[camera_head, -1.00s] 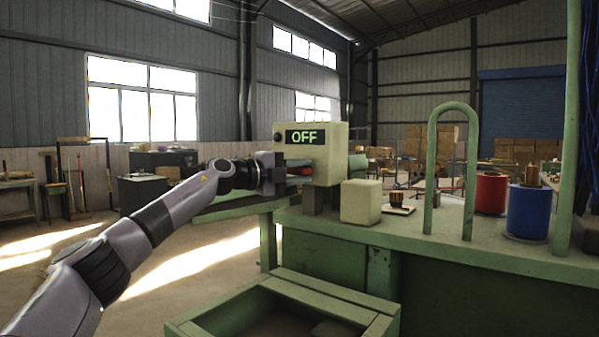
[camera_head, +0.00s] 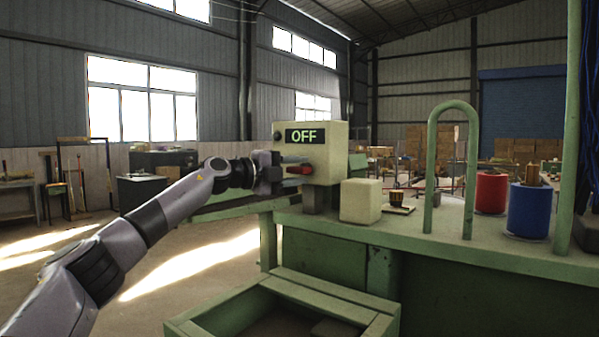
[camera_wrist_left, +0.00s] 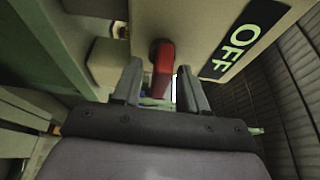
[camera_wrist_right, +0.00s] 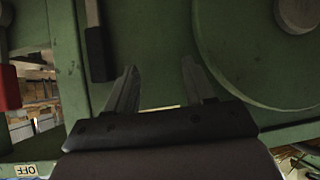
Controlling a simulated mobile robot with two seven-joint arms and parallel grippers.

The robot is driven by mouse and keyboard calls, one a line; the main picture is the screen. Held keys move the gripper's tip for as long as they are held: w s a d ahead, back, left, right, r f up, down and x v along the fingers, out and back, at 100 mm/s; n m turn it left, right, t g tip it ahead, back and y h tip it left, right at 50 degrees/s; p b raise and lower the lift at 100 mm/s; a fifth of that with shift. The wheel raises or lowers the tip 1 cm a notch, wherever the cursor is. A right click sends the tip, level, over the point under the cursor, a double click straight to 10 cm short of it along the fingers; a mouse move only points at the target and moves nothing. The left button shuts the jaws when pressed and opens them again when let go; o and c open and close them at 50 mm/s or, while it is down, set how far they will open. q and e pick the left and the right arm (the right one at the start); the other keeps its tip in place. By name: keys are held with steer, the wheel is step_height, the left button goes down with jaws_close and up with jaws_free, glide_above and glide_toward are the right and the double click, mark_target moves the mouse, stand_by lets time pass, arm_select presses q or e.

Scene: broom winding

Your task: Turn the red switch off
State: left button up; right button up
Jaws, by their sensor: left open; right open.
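The red switch (camera_head: 300,170) sticks out from the front of a cream control box (camera_head: 332,150), below a dark display (camera_head: 306,136) that reads OFF in green. My left gripper (camera_head: 283,170) is just left of the switch in the head view. My right gripper (camera_wrist_right: 161,90) is open and empty in the right wrist view, facing a green machine surface. It is outside the head view.
A cream block (camera_head: 361,201) and a green hoop (camera_head: 452,170) stand on the green bench (camera_head: 440,244). Red (camera_head: 490,193) and blue (camera_head: 529,212) spools stand at the right. An open green tray (camera_head: 290,287) is in front. In the right wrist view, a dark handle (camera_wrist_right: 97,50) is near the gripper.

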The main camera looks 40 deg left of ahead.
mark_target(294, 171)
arm_select(q)
steer(key=shift+b+v, duration=0.6)
steer(key=shift+v, duration=2.6)
steer(key=shift+r, duration=0.1)
